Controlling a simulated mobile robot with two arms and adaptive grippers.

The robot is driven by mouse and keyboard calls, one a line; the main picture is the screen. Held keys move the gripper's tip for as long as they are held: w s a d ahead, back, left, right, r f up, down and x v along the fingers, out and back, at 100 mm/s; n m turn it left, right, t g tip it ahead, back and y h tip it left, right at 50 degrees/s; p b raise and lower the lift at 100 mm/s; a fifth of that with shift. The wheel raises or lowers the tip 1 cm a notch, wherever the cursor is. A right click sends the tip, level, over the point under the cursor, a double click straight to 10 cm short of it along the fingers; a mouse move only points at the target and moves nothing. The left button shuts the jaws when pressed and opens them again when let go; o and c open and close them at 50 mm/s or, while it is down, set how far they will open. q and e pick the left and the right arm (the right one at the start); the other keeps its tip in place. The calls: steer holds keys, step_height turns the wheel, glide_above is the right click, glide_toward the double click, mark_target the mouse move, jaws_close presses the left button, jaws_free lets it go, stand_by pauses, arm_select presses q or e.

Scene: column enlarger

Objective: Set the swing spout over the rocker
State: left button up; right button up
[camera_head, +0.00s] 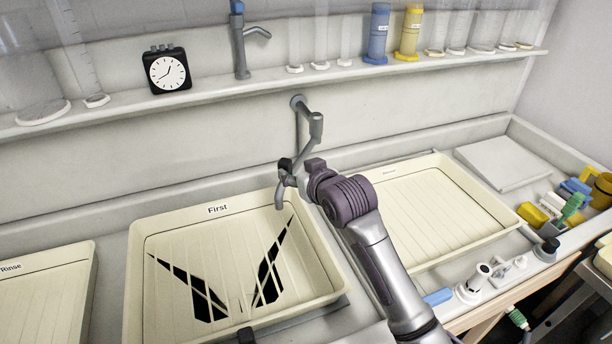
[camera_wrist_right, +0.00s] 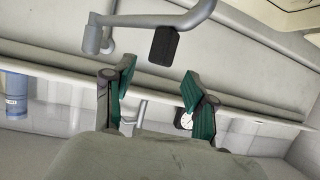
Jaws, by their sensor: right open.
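The grey swing spout (camera_head: 314,126) comes out of the back wall and reaches forward and down over the gap between two cream trays. In the right wrist view, its pipe (camera_wrist_right: 150,20) crosses the top, with a black block (camera_wrist_right: 163,45) beside it. My right gripper (camera_head: 300,166) is at the outer part of the spout in the head view and hides some of it. Its green-padded fingers (camera_wrist_right: 158,95) are apart, with the black block above the gap between them. No part is marked as the rocker; the tray labelled First (camera_head: 136,270) shows dark wedge shapes through its ribbed bottom.
A second cream tray (camera_head: 490,205) lies to the right, and a Rinse tray (camera_head: 75,290) at the left. The shelf holds a black clock (camera_head: 167,70), another tap (camera_head: 240,45) and bottles. Small items crowd the right end. A small dark piece (camera_head: 246,336) shows at the bottom edge.

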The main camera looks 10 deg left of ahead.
steer(key=shift+v, duration=2.15)
